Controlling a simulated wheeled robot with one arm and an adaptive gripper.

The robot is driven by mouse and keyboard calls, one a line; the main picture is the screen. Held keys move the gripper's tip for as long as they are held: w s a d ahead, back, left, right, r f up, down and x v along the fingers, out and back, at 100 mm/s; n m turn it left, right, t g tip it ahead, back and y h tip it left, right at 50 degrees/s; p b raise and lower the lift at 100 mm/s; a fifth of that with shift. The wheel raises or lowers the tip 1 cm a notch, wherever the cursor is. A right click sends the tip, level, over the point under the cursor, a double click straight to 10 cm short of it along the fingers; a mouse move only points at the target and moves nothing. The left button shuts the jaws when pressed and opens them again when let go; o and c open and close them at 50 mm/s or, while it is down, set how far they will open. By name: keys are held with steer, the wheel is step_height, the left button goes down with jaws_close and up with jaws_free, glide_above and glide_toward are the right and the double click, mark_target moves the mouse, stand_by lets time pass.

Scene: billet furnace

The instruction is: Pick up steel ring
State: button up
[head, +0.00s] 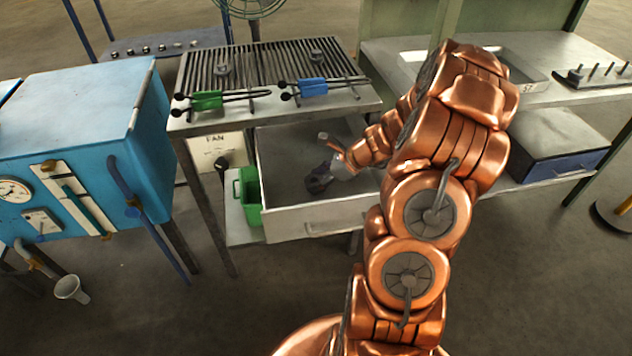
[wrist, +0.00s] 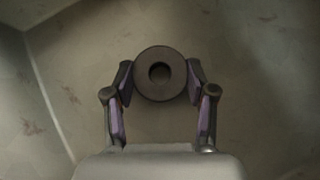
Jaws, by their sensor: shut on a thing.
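The steel ring (wrist: 160,57) is a dark grey, thick ring with a round hole. In the wrist view it sits between the two fingers of my gripper (wrist: 160,80), whose tips touch its sides. My gripper is shut on it. In the head view my gripper (head: 319,182) is inside the open drawer (head: 325,218) under the grated bench. The ring cannot be made out clearly there. I cannot tell whether it touches the drawer floor.
The grated bench (head: 270,75) overhangs the back of the drawer, with green-handled tongs (head: 207,100) and blue-handled tongs (head: 313,87) on top. A blue furnace cabinet (head: 75,140) is further left. Floor in front is clear.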

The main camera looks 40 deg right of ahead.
steer(key=c, duration=0.7)
steer(key=shift+o, duration=0.2)
step_height(320, 180, up, 28)
steer(key=p, duration=0.1)
steer(key=shift+p, duration=0.3)
steer(key=w+a+f+m+t+h+p, duration=0.1)
steer(key=w+a+m+t+h+p, duration=0.2)
steer(key=w+a+p, duration=0.5)
steer(key=w+a+m+h+p, duration=0.3)
steer(key=a+m, duration=0.2)
steer(key=a, duration=0.7)
steer(key=shift+w+a+f+m+g, duration=0.25)
steer(key=shift+w+a+m+g, duration=0.05)
steer(key=shift+w+m, duration=0.1)
